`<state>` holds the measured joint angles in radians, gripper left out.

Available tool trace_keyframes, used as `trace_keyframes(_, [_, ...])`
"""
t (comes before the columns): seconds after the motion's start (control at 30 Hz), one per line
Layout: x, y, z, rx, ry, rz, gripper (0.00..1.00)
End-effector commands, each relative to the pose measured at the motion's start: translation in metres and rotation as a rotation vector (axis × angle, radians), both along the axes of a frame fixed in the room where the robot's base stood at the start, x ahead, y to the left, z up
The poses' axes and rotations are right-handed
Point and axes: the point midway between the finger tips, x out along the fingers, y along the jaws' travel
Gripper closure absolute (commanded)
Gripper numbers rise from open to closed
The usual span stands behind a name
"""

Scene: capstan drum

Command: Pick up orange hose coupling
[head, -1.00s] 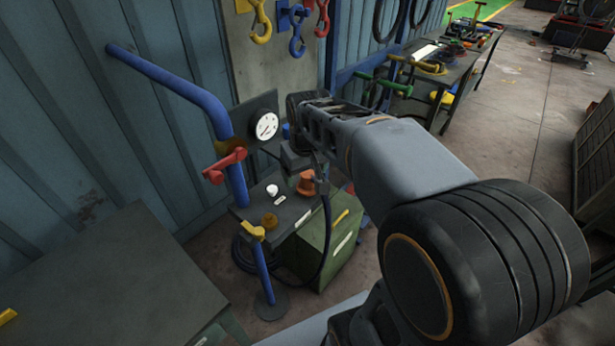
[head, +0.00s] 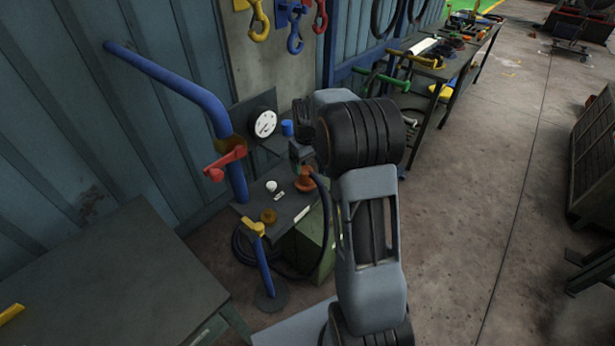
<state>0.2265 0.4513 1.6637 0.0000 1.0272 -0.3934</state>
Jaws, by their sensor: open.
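The orange hose coupling (head: 305,185) stands on the small dark bench top (head: 290,208) beside the blue pipe. A black hose curves down next to it. My gripper (head: 302,163) is just above the coupling, pointing down, with its jaws open. The fingers are small and dark here and partly hidden by my arm, so I cannot tell whether they touch the coupling or are around it.
A white knob (head: 271,186) and a brass-coloured knob (head: 268,216) sit left of the coupling. A pressure gauge (head: 264,124), a blue pipe (head: 178,82) with a red valve handle (head: 226,163) and a blue cylinder (head: 287,128) stand close by. A green box (head: 308,240) is below.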

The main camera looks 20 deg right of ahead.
Motion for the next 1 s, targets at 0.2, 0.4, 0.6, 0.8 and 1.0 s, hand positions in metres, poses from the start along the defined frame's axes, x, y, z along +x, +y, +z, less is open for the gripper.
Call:
trace_keyframes(0.2, [0.000,0.000,-0.011,0.000,0.001,0.000,0.22])
trace_keyframes(0.4, [0.000,0.002,-0.034,0.001,0.004,0.000,0.22])
trace_keyframes(0.6, [0.001,0.003,-0.057,0.001,0.002,0.000,0.22])
trace_keyframes(0.8, [0.001,0.003,-0.062,0.000,-0.001,0.000,0.22])
trace_keyframes(1.0, [0.001,0.003,-0.062,0.000,-0.001,0.000,0.29])
